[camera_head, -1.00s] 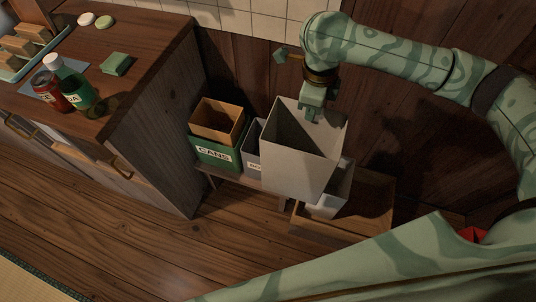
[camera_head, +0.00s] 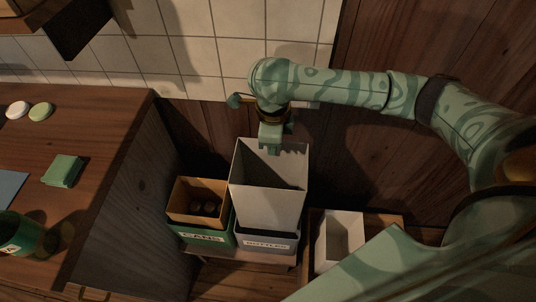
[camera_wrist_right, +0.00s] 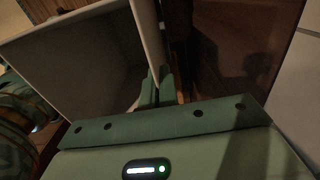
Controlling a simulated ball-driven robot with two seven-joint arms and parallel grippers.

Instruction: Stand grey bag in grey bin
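The grey bag (camera_head: 268,207) is open-topped and boxy, and it stands roughly upright in the head view. The grey bin (camera_head: 267,243), labelled BOTTLES, is directly below it. The bag's lower end goes behind the bin's front rim; how deep it sits is hidden. My right gripper (camera_head: 272,149) is shut on the bag's back rim. In the right wrist view its fingers (camera_wrist_right: 156,88) pinch the bag's wall (camera_wrist_right: 147,38) between them. My left gripper is not in view.
A green CANS bin (camera_head: 203,236) with a brown bag (camera_head: 193,207) holding dark round things stands just left. A pale open box (camera_head: 342,240) is at right. The counter (camera_head: 110,130) lies left, and a wall is close behind.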

